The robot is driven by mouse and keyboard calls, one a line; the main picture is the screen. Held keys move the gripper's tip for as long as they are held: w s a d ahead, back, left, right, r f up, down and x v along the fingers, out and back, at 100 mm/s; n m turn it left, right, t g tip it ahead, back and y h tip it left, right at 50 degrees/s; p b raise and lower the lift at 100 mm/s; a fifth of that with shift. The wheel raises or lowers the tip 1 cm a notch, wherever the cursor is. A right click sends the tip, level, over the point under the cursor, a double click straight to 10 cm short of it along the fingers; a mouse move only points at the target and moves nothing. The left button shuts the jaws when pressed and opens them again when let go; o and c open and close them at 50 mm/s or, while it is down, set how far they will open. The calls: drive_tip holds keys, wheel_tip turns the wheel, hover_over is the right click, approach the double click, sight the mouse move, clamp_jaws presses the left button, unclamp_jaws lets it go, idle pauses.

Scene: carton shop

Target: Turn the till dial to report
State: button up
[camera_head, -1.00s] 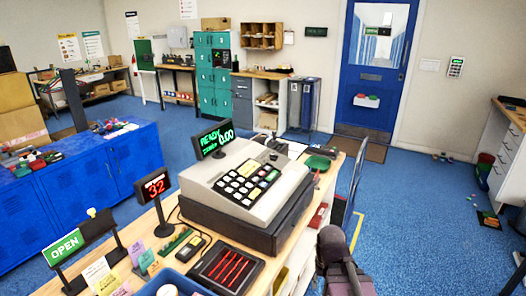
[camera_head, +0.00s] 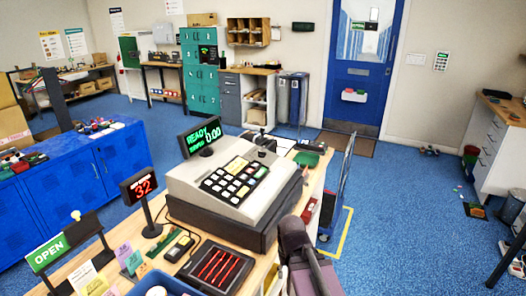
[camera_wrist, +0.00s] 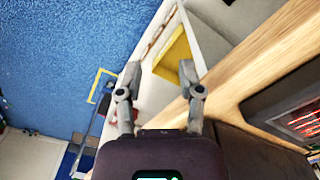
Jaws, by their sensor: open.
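The till (camera_head: 235,190) stands on the wooden counter in the head view, with a beige body, a dark base and a keypad of white and green keys. Its green display (camera_head: 200,136) reads READY and 0.00. I cannot make out the dial at this size. My gripper (camera_wrist: 158,76) shows in the wrist view with its two fingers apart and nothing between them. It is beside the counter, over a white shelf side and a yellow bin. In the head view my arm is at the counter's right front, and the fingers do not show.
Blue lockers (camera_head: 75,180) stand left. A cart (camera_head: 338,195) stands right of the counter.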

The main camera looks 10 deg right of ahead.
wheel_tip(320, 180, up, 22)
drive_tip(key=w+p, duration=0.3)
drive_tip(key=p, duration=1.9)
wheel_tip(320, 180, up, 10)
drive_tip(key=n+p, duration=1)
drive_tip(key=n, duration=0.5)
hover_over(262, 154)
drive_tip(key=shift+s+r+t, duration=0.15)
drive_tip(key=shift+s+t, duration=0.15)
drive_tip(key=shift+t, duration=0.1)
drive_tip(key=shift+f, duration=0.2)
drive_tip(key=f+b, duration=0.9)
drive_tip(key=w+f+b, duration=0.1)
drive_tip(key=f+b, duration=0.3)
drive_tip(key=shift+d+f+b, duration=0.1)
drive_tip(key=shift+f+b, duration=0.1)
drive_tip(key=shift+b, duration=0.2)
drive_tip(key=shift+c, duration=0.2)
